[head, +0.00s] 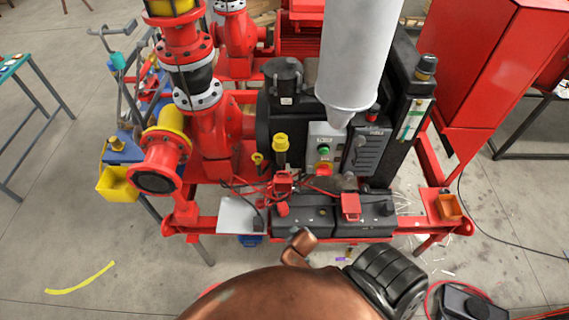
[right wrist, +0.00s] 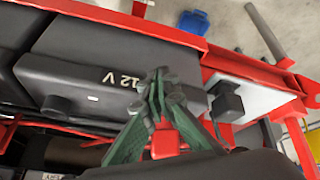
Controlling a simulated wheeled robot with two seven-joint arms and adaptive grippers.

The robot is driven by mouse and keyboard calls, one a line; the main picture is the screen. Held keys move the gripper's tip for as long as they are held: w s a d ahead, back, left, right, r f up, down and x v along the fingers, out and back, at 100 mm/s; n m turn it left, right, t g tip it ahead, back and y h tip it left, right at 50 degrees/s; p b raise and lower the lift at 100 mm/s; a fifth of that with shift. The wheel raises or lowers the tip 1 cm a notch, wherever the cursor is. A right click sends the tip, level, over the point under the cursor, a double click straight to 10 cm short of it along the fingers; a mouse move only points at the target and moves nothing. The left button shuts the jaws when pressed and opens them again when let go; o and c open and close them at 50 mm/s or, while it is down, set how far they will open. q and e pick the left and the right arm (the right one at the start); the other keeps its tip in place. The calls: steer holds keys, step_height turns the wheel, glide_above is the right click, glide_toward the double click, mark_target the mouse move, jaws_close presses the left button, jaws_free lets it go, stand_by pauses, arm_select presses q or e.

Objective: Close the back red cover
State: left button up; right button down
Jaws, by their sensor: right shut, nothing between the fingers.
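Two black batteries (head: 303,222) sit side by side at the front of the skid. A red cover (head: 283,181) stands behind the left one and looks raised. Another red cover (head: 350,206) is on the right battery, and a small red piece (head: 283,209) lies at the left front. In the right wrist view my right gripper (right wrist: 160,76) is shut and empty above a black battery marked 12 V (right wrist: 100,82). A red square piece (right wrist: 165,142) shows between its green fingers; I cannot tell which cover it is. I cannot make out this gripper in the head view. My left gripper is out of view.
Red cables run behind the batteries. A pale plate (head: 237,214) with a black block (right wrist: 228,100) lies left of them. A red frame rail (head: 415,220) edges the skid. A white tapered cylinder (head: 360,50) and red pipework (head: 213,130) stand behind.

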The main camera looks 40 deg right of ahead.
steer(key=w+d+r+m+t+h+p, duration=0.15)
steer(key=w+r, duration=0.35)
steer(key=r, duration=0.5)
steer(key=w+d+r+m+t+h+p, duration=0.1)
steer(key=w+d+r+m+h, duration=0.2)
steer(key=r, duration=0.7)
steer(key=w+d+r+m+t+h+p, duration=0.1)
steer(key=w+r+m+t, duration=0.1)
steer(key=w+r, duration=0.6)
steer(key=p, duration=0.2)
glide_above(283, 172)
steer(key=w+d, duration=0.2)
step_height(283, 172, down, 2)
steer(key=shift+s+a+f+g+y, duration=0.1)
steer(key=shift+a+f+g+y, duration=0.05)
steer(key=shift+f+g+y, duration=0.15)
steer(key=shift+s+a+f+p, duration=0.25)
steer(key=shift+s+f, duration=0.1)
steer(key=shift+f, duration=0.25)
steer(key=shift+s+a+f+p, duration=0.25)
steer(key=shift+s+f, duration=0.1)
steer(key=shift+f, duration=0.2)
steer(key=shift+s+a+f, duration=0.25)
steer(key=shift+s+a, duration=0.1)
steer(key=shift+s, duration=0.05)
steer(key=shift+w+f, duration=0.1)
steer(key=shift+f, duration=0.05)
